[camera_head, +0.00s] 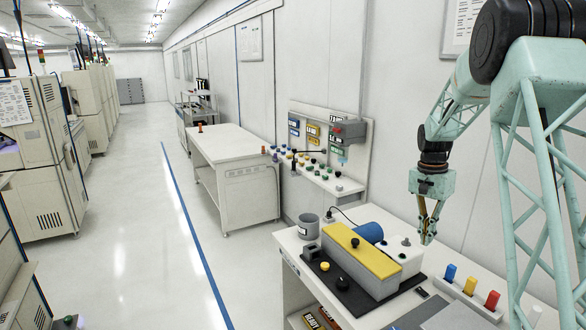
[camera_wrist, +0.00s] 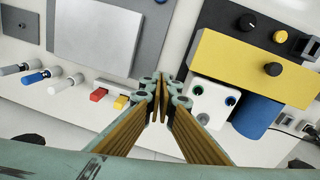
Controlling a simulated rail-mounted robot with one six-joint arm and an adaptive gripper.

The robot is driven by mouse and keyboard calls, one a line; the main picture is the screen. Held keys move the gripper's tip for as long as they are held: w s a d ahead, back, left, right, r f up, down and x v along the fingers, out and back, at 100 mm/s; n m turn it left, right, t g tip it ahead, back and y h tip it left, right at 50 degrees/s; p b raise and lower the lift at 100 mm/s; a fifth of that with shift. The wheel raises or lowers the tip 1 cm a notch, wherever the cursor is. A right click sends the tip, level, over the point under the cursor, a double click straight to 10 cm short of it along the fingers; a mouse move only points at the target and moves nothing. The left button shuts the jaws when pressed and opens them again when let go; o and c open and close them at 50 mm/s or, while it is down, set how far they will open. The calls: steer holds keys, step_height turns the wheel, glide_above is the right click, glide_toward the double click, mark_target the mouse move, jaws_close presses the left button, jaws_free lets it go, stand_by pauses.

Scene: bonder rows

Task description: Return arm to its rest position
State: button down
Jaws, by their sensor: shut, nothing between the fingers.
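The tips appear just beside a white block with round ports (camera_wrist: 212,104). That block stands against a machine with a yellow cover (camera_head: 360,250) and a blue cylinder (camera_head: 368,232). From these views I cannot tell how high the tips are above the bench.
Blue (camera_head: 449,273), yellow (camera_head: 470,286) and red (camera_head: 491,300) pieces stand upright right of the gripper. A grey mug (camera_head: 308,227) stands at the bench's left. A wall panel with coloured parts (camera_head: 325,150) is behind. The aisle floor (camera_head: 140,220) is clear on the left.

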steer(key=s+a+r+n+t+b, duration=0.1)
steer(key=s+a+r+n, duration=0.1)
steer(key=s+a+r, duration=0.5)
steer(key=s+a+r+n+b, duration=0.1)
steer(key=s+a+r, duration=0.2)
steer(key=s+r, duration=0.5)
steer(key=s+a+r+n+t+b, duration=0.15)
steer(key=s+a+r, duration=0.3)
steer(key=s, duration=0.55)
steer(key=s+a+f+n+b, duration=0.1)
steer(key=s+a+n, duration=0.1)
steer(key=s, duration=0.8)
steer(key=s+a+f+n+t+b, duration=0.1)
steer(key=s+a, duration=0.3)
steer(key=s, duration=0.6)
steer(key=s+a+f+n+t+b, duration=0.1)
steer(key=s+a+f+n+b, duration=0.1)
steer(key=s, duration=0.9)
steer(key=shift+a+f+n+y, duration=0.25)
steer(key=shift+a+n+y, duration=0.15)
steer(key=shift+a+n, duration=0.05)
